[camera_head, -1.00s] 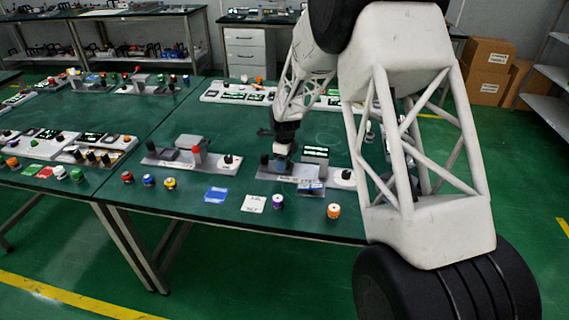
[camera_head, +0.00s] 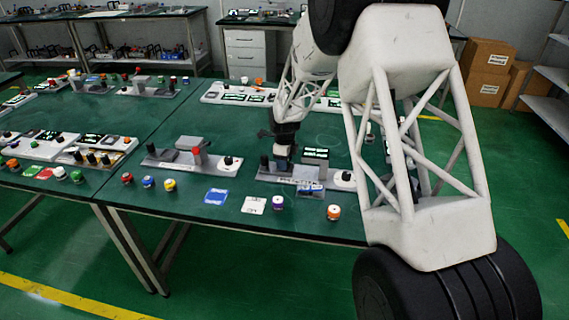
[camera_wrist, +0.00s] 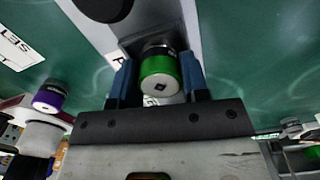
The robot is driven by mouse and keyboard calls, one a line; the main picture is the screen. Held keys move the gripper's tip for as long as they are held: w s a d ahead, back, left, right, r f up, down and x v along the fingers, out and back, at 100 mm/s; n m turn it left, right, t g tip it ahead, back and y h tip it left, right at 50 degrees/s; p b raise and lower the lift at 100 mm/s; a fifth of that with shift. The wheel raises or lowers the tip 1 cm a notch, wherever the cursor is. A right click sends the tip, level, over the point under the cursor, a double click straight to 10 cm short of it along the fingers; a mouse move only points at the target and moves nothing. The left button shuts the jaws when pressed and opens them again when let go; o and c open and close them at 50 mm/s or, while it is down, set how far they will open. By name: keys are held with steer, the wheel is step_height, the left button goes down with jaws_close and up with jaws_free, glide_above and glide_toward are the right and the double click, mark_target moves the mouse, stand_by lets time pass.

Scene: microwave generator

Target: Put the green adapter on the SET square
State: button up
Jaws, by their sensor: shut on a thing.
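The green adapter (camera_wrist: 160,72) is a short cylinder with a green band and a pale end face with a dark square mark. It sits between the blue fingers of my gripper (camera_wrist: 158,68), which is shut on it. Behind it is a dark square mount on a grey panel; I cannot tell whether the adapter is still seated there. In the head view my gripper (camera_head: 282,163) is low over the front grey panel (camera_head: 268,178), and the adapter is not clearly visible. The SET square (camera_head: 254,205) is a white card on the green table, in front of that panel. Its lettering shows in the wrist view (camera_wrist: 14,48).
A blue square (camera_head: 216,197) lies left of the white one. A purple-banded cylinder (camera_head: 278,203) and an orange one (camera_head: 334,212) stand to its right, near the table edge. Red, blue and yellow knobs stand farther left. A black knob (camera_head: 347,176) rises from the panel.

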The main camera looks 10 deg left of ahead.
steer(key=shift+r, duration=0.15)
steer(key=shift+r, duration=1.45)
steer(key=shift+s+d+r, duration=0.1)
steer(key=shift+s+r, duration=0.15)
steer(key=shift+s, duration=0.05)
steer(key=s+d, duration=0.3)
steer(key=s, duration=0.4)
steer(key=s+d+r, duration=0.1)
steer(key=s+d, duration=0.2)
steer(key=s, duration=0.4)
steer(key=shift+r, duration=0.15)
steer(key=shift+s, duration=0.1)
steer(key=s+a+n, duration=0.2)
steer(key=s, duration=0.6)
steer(key=s+a+f+n, duration=0.1)
steer(key=s+a+n, duration=0.1)
steer(key=s, duration=0.7)
steer(key=shift+s+a+f+n, duration=0.15)
steer(key=shift+a+f+n, duration=0.05)
steer(key=shift+a+n, duration=0.1)
steer(key=w+a, duration=0.3)
steer(key=w, duration=0.1)
steer(key=w+a+f, duration=0.1)
steer(key=w+a, duration=0.1)
steer(key=w, duration=0.3)
steer(key=w+a, duration=0.3)
steer(key=w, duration=0.1)
steer(key=shift+w+a+f, duration=0.25)
steer(key=shift+a, duration=0.1)
